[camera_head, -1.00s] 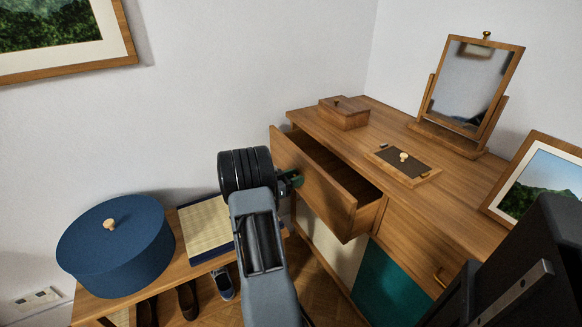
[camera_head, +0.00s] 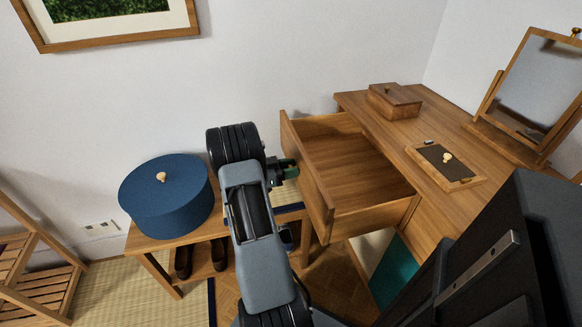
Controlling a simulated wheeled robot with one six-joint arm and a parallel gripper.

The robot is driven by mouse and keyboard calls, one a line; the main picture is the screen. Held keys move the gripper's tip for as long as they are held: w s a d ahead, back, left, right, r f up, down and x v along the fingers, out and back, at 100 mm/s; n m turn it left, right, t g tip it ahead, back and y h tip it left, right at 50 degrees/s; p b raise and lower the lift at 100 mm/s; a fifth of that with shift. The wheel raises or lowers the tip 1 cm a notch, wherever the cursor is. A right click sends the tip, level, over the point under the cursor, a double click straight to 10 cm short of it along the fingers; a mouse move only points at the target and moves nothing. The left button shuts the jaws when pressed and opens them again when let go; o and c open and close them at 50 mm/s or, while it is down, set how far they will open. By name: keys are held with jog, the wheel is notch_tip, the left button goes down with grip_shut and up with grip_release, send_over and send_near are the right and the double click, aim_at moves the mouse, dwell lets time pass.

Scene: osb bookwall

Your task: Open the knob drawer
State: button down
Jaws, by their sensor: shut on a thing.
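The wooden drawer (camera_head: 318,203) stands pulled well out of the dresser (camera_head: 385,112), and its bare inside shows. My gripper (camera_head: 290,171) is at the outer face of the drawer front, near its middle. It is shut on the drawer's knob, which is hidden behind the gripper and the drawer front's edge. My arm reaches up from the bottom of the view to the drawer.
A round blue box (camera_head: 166,205) sits on a low wooden bench (camera_head: 147,243) with shoes beneath, left of my arm. On the dresser are a wooden box (camera_head: 394,101), a small tray (camera_head: 468,178) and a mirror (camera_head: 522,85). A slatted rack (camera_head: 38,262) stands at far left.

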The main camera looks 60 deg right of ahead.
jog(key=c, duration=0.8)
grip_release()
jog(key=shift+o, duration=0.2)
jog(key=p+v, duration=0.1)
jog(key=v, duration=1.3)
jog(key=shift+p, duration=0.35)
jog(key=shift+r, duration=0.15)
